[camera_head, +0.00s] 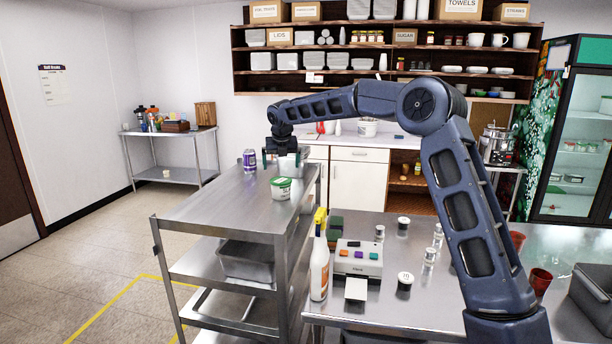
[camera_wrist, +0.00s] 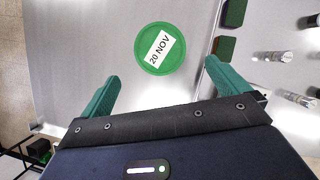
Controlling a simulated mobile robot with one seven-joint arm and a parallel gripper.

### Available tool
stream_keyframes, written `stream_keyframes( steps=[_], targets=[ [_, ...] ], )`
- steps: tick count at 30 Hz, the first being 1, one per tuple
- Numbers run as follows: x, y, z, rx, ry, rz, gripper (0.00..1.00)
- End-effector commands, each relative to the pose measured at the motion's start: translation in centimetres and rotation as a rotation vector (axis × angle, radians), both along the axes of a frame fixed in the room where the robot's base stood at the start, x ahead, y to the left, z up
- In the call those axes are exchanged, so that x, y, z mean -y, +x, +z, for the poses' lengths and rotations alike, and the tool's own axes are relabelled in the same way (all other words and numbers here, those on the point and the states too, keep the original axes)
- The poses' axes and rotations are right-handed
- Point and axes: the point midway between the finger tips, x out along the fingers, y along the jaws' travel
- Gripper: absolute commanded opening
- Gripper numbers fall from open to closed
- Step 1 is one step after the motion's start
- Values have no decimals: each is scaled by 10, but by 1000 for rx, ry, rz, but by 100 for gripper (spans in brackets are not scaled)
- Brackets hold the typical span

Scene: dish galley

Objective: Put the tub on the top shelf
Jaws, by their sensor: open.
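The tub (camera_head: 281,190) is small and white with a green lid, and stands upright on the steel cart's top deck (camera_head: 223,200). In the wrist view its round lid (camera_wrist: 150,62) carries a white label reading "20 NOV". My gripper (camera_head: 285,163) is above the cart, just beyond the tub in the head view. Its teal fingers are apart with nothing held. In the wrist view the tub lies ahead of the open fingers (camera_wrist: 162,72), not touching them. A wall rack (camera_head: 385,48) has several shelves, and its upper ones hold boxes and dishes.
A purple can (camera_head: 249,160) stands on the cart's far left. A spray bottle (camera_head: 319,262), a scale-like device (camera_head: 358,260) and several small jars occupy the steel table at right. A glass-door fridge (camera_head: 575,130) stands at far right. The cart's near top is clear.

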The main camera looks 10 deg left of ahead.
Motion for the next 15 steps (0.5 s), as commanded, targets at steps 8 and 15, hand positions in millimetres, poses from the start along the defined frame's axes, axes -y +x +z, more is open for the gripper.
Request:
stream_keyframes(
  steps=[8, 15],
  targets=[
    [5, -1, 4, 0, 3, -15, 100],
    [70, -11, 33, -11, 66, -273, 100]
  ],
)
